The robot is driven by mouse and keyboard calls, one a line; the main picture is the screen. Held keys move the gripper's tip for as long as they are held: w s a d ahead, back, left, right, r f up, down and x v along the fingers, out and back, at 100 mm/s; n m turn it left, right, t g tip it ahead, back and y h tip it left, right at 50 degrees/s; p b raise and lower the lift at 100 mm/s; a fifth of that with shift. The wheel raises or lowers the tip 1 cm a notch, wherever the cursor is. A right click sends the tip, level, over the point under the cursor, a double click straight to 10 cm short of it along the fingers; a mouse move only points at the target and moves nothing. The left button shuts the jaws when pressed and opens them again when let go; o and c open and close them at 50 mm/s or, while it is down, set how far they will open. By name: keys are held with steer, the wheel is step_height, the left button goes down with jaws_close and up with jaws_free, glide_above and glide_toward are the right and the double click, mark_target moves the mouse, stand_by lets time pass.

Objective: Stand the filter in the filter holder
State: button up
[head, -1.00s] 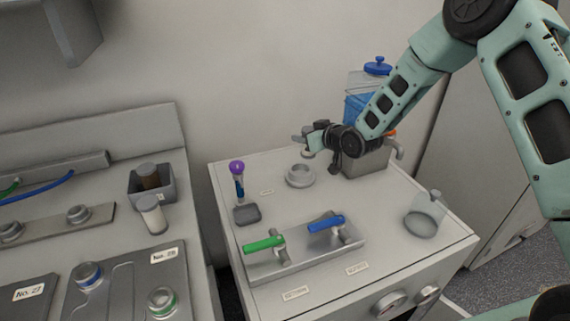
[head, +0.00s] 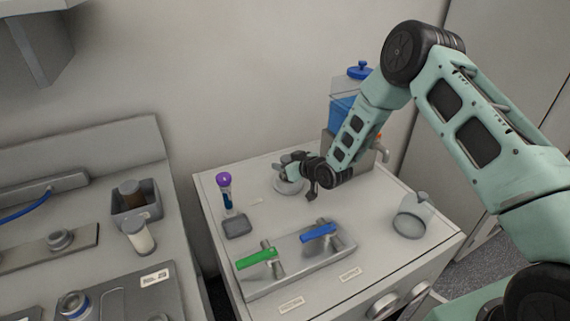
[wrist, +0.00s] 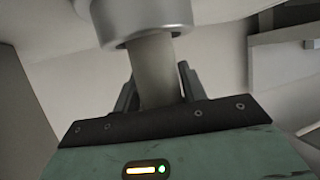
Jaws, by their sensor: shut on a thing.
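My gripper (head: 290,160) is at the back of the white cabinet top, pointing left, just above a round grey ring-shaped holder (head: 289,188). In the wrist view, my gripper (wrist: 157,78) is shut on a pale grey cylinder, the filter (wrist: 152,68), which lies between its two dark fingers. The filter's far end meets a wide silver ring (wrist: 150,27). I cannot tell whether that ring is part of the filter or the holder. In the head view the gripper mostly hides the filter, and whether it is seated is unclear.
A blue-lidded container (head: 345,100) stands behind my arm. A bench with vials (head: 138,236) lies left, across a gap.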

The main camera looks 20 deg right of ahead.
steer(key=shift+f, duration=0.4)
steer(key=shift+f, duration=0.1)
steer(key=o, duration=1)
steer(key=shift+c, duration=0.2)
